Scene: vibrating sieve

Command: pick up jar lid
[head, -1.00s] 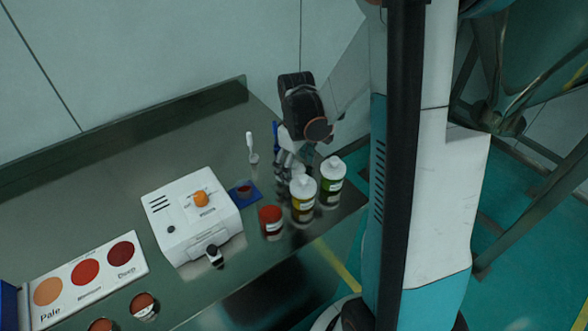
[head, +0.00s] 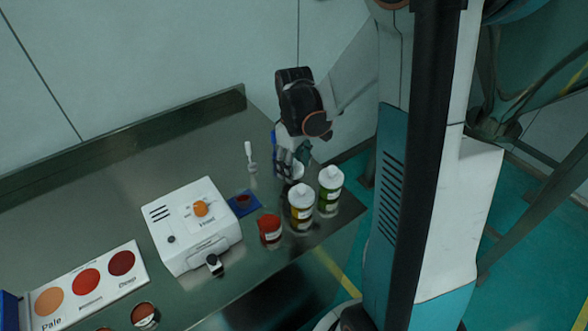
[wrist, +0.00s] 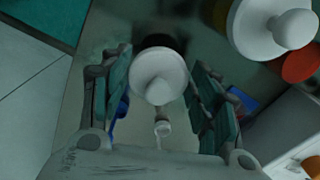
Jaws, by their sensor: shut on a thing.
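The jar lid (wrist: 158,76) is a round white disc with a raised knob. In the wrist view it sits between the two fingers of my gripper (wrist: 160,85), which is shut on it. In the head view my gripper (head: 290,163) is over the right end of the table, just behind the white-capped bottles. The lid is mostly hidden there by the fingers. I cannot tell how far it is above the table.
A yellow bottle (head: 301,208) and a green bottle (head: 329,192) stand close by, with a red jar (head: 270,230) to their left. A white machine (head: 192,227), a blue pad (head: 243,204), a white-handled tool (head: 249,152) and a colour card (head: 85,284) lie further left.

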